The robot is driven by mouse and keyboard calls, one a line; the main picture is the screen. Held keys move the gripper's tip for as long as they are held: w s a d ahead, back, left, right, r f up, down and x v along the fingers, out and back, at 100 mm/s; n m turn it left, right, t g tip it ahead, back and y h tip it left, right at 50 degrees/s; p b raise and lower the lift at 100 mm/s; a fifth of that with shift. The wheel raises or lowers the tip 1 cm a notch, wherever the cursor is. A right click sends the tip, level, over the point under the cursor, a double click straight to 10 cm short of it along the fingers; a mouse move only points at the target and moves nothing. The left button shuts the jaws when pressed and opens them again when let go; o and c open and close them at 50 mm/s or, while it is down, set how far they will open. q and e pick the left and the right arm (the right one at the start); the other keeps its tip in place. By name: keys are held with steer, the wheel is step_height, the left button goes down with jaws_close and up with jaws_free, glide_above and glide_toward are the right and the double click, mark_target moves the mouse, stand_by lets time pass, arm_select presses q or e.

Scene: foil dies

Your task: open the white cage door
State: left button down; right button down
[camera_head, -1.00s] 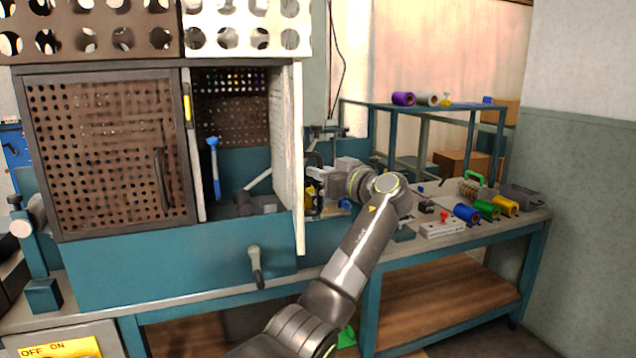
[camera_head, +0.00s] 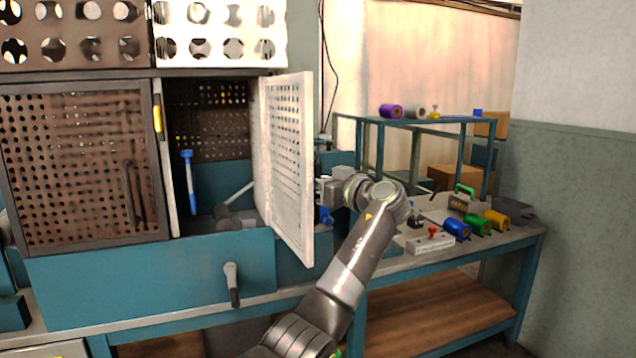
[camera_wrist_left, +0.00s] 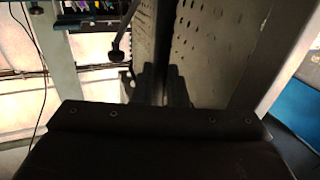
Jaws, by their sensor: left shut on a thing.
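The white cage door (camera_head: 291,150) stands swung out from the cage front, and its perforated inner face shows in the head view. The opening beside it is clear to see into. My left gripper (camera_head: 322,190) is at the outer side of the door, by its free edge; the door hides the fingertips in the head view. In the left wrist view, the gripper (camera_wrist_left: 165,85) is shut on a narrow dark upright bar, seemingly the door handle, close to the perforated door panel (camera_wrist_left: 215,50). My right gripper is not in view.
The brown perforated door (camera_head: 75,165) beside the opening is closed. A blue-headed tool (camera_head: 189,180) stands inside. A crank handle (camera_head: 232,285) juts from the teal front panel (camera_head: 140,285). Coloured spools (camera_head: 457,229) and a white switch box (camera_head: 430,243) are on the bench at right.

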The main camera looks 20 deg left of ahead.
arm_select(q)
steer(key=c, duration=1.5)
jaws_free()
steer(key=shift+a, duration=0.1)
steer(key=shift+c, duration=0.2)
